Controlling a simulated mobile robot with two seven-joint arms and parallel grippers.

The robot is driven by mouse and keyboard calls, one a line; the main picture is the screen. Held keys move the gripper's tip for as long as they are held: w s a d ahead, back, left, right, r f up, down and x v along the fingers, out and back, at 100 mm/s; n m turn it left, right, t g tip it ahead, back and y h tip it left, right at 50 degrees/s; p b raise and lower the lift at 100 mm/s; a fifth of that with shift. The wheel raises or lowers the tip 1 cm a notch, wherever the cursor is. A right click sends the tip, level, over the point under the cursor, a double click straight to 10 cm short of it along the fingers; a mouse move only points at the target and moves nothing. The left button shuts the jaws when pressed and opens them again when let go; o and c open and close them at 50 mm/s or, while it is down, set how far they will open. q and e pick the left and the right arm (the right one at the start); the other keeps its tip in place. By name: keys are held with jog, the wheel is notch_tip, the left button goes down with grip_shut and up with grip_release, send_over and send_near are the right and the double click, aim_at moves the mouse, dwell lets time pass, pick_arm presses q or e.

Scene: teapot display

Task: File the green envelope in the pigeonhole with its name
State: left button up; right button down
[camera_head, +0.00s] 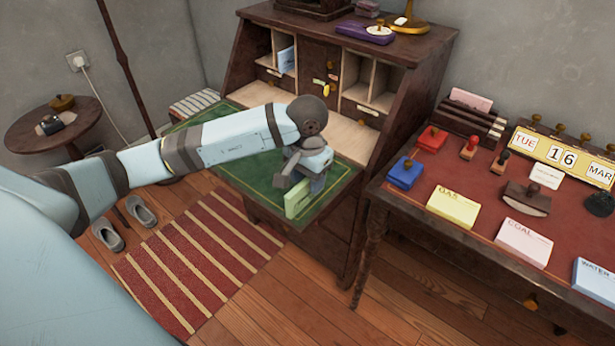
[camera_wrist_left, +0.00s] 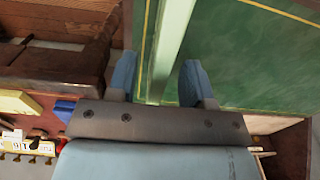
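The pale green envelope (camera_head: 297,203) stands on edge near the front right corner of the green writing leaf (camera_head: 240,178). My left gripper (camera_head: 302,180) is over it, pointing down. In the left wrist view the envelope (camera_wrist_left: 172,40) shows as a thin pale strip between the two fingers (camera_wrist_left: 160,85). A gap shows on its left side, and the right finger is close to it; whether that finger touches cannot be told. The desk's pigeonholes (camera_head: 372,82) are behind the arm. Brass plates (camera_head: 368,110) sit below them, too small to read. My right gripper is out of view.
A blue envelope (camera_head: 287,60) stands in a left pigeonhole. The red-topped table (camera_head: 470,190) at right holds yellow, pink and pale blue card stacks, stamps and a calendar (camera_head: 562,155). A purple box (camera_head: 365,33) and a brass stand are on top of the desk.

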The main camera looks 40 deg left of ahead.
aim_at(307, 179)
pick_arm(q)
notch_tip(307, 179, up, 14)
jog(key=p, duration=0.2)
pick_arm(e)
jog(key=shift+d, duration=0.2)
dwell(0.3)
pick_arm(q)
jog(key=shift+f, duration=0.1)
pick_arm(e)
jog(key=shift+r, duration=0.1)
